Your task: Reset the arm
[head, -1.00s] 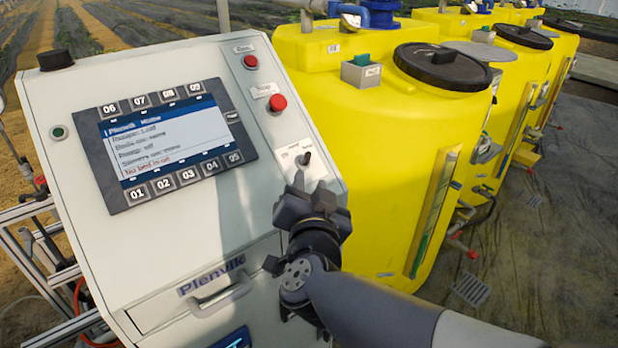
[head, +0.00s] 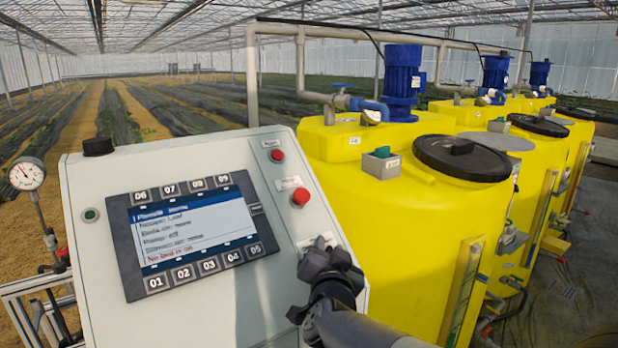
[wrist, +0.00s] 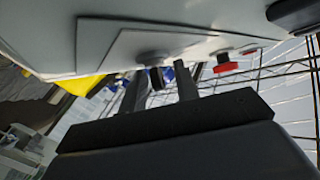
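My gripper (head: 325,254) is in front of the lower right of the grey control cabinet (head: 260,300), over the area of a small switch plate. In the wrist view its two dark fingers (wrist: 168,84) point at the panel, with a gap between them and nothing clearly held. A dark knob (wrist: 156,77) on a grey plate shows near the fingertips; I cannot tell whether they touch it. In the head view my gripper hides that knob. The cabinet's screen (head: 192,232) is lit, with several lines of text, the lowest in red.
Red buttons (head: 300,196) sit on the cabinet's right side. Yellow tanks (head: 390,225) with black lids (head: 463,158) and blue pumps (head: 402,82) stand close on the right. A pressure gauge (head: 27,174) is at the left. Planted rows run behind.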

